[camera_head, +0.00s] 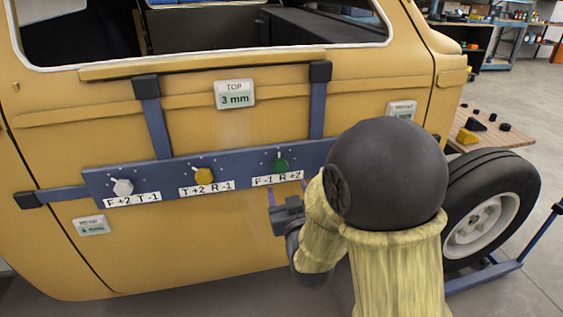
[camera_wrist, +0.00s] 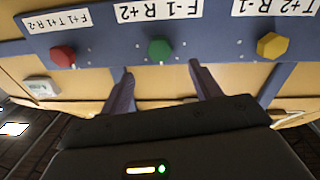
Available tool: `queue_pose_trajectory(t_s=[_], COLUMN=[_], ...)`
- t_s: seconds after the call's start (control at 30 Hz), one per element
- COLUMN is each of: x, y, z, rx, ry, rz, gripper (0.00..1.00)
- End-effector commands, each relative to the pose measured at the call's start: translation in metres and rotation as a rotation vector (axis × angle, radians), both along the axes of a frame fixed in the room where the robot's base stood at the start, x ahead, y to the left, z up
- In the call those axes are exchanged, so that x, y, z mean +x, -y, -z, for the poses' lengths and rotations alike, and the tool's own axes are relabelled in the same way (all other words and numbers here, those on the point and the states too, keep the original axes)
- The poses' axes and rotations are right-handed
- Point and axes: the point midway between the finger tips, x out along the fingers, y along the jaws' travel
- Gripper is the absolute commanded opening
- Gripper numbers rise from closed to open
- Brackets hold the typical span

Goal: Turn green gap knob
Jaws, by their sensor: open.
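The green knob (camera_head: 281,164) sits on a blue bar (camera_head: 235,171) fixed across the yellow car door, above the label "F -1 R +2" (camera_head: 277,180). It also shows in the wrist view (camera_wrist: 160,50), where the picture is upside down. My gripper (camera_head: 284,191) is just below the knob in the head view. In the wrist view my gripper (camera_wrist: 161,68) is open and empty, its two fingers apart on either side of the knob's line. The fingertips appear short of the knob; contact is not visible.
A white knob (camera_head: 123,187) and a yellow knob (camera_head: 204,175) sit left of the green one. A red knob (camera_wrist: 63,56) shows in the wrist view. A "TOP 3 mm" display (camera_head: 234,94) is above the bar. A wheel (camera_head: 490,205) stands at right.

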Motion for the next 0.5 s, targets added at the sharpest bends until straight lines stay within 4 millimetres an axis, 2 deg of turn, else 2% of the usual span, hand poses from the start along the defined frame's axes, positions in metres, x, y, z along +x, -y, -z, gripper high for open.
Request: queue_pose_trajectory(t_s=[0.07, 0.3, 0.5], x=[0.002, 0.046, 0.075], y=[0.0, -0.01, -0.017], z=[-0.004, -0.003, -0.002], rx=[-0.001, 0.0, 0.0], ry=[-0.003, 0.0, 0.001], rz=[-0.002, 0.0, 0.0], gripper=[0.63, 0.63, 0.63])
